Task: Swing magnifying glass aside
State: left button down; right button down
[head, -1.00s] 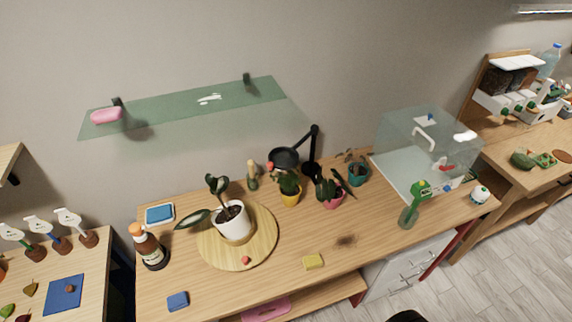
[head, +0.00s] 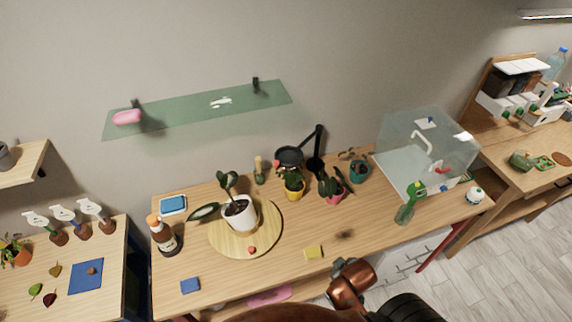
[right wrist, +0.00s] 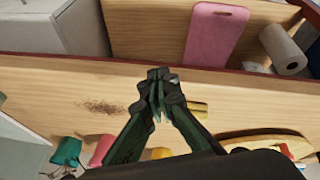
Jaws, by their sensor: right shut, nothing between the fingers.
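The magnifying glass is a round black-rimmed head (head: 289,156) on a jointed black arm (head: 317,140). It stands at the back of the bench, with its head behind the yellow-potted plant (head: 291,187). I cannot see the glass itself clearly. My right gripper (right wrist: 158,78) is shut and empty in the right wrist view, over the bench's front part. A yellow sponge (right wrist: 198,107) shows just beside its fingers. In the head view my right arm enters at the bottom, well in front of the magnifying glass. My left gripper is out of view.
A white-potted plant (head: 240,213) stands on a round wooden board (head: 265,240). A pink-potted cactus (head: 332,189) and teal pot (head: 359,172) stand near the magnifier. A glass case (head: 430,150) and green spray bottle (head: 406,211) are right. A glass shelf (head: 190,112) hangs above.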

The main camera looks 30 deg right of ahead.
jog(key=w+d+r+n+t+h, duration=0.1)
jog(key=w+d+r, duration=0.1)
jog(key=w+d, duration=0.1)
jog(key=w+d+r+n+t+h, duration=0.1)
jog(key=w+d+r+n, duration=0.1)
jog(key=w+d, duration=0.1)
jog(key=w+d+r+n+t+h, duration=0.1)
jog(key=w+d+r+n+t, duration=0.1)
jog(key=w+d, duration=0.1)
jog(key=shift+d+r, duration=0.25)
jog(key=shift+d, duration=0.45)
jog(key=w+d+r+n+t+y, duration=0.1)
jog(key=w+r+n+t+y, duration=0.1)
jog(key=w+r+n+t, duration=0.45)
jog(key=w+d+r+n+t+y, duration=0.25)
jog(key=w+r+n, duration=0.45)
jog(key=r+n, duration=0.45)
jog(key=n+g+y+p, duration=0.4)
jog(key=n+y, duration=0.4)
jog(key=n, duration=1)
send_near(279, 164)
jog(key=r+x, duration=0.1)
jog(key=x, duration=0.4)
jog(key=shift+w+a+f, duration=0.55)
jog(key=shift+w+f, duration=0.1)
jog(key=shift+w, duration=0.1)
